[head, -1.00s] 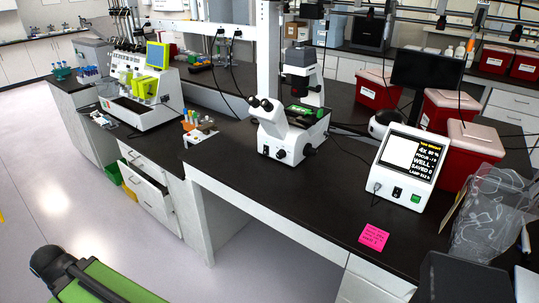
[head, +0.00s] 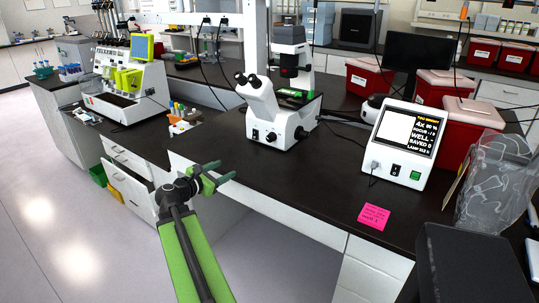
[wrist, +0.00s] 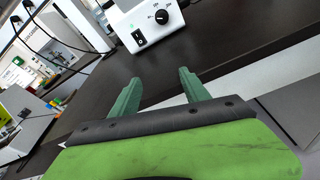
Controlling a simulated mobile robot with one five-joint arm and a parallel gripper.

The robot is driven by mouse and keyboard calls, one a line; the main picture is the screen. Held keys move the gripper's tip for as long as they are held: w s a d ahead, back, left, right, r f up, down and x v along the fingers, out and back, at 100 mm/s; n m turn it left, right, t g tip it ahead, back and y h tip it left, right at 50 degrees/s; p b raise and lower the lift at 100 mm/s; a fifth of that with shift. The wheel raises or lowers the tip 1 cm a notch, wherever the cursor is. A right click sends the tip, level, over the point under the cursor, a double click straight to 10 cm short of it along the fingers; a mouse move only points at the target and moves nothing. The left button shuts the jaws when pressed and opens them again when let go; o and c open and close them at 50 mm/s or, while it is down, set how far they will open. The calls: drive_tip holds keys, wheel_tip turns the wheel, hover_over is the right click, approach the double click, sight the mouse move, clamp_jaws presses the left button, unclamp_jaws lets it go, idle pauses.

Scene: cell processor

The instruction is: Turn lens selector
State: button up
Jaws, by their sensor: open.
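The white microscope (head: 285,122) stands on the black bench at centre, eyepieces toward the left. Its front has a black knob (head: 271,137) and a small dark switch (head: 255,134). I cannot tell which part is the lens selector. My gripper (head: 221,172) is open and empty near the bench's front edge, to the left of and nearer than the microscope. Its two green fingers (wrist: 160,78) point toward the microscope with a gap before it.
A white display box (head: 404,145) reading "4x" stands right of the microscope. A pink note (head: 374,216) lies on the bench in front of it. A tube rack (head: 184,120) stands left of the microscope. The bench between gripper and microscope is clear.

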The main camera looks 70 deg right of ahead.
sight(269, 140)
drive_tip(key=s+d+r+n, duration=0.1)
drive_tip(key=s+d+r+n+h, duration=0.1)
drive_tip(key=s+d, duration=0.1)
drive_tip(key=s+d+r+n+g+h, duration=0.1)
drive_tip(key=s+d, duration=0.1)
drive_tip(key=shift+s+n+b, duration=0.2)
drive_tip(key=shift+n+b, duration=0.1)
drive_tip(key=shift+b, duration=0.05)
drive_tip(key=x, duration=1.7)
drive_tip(key=shift+s, duration=0.2)
drive_tip(key=shift+c, duration=0.4)
clamp_jaws()
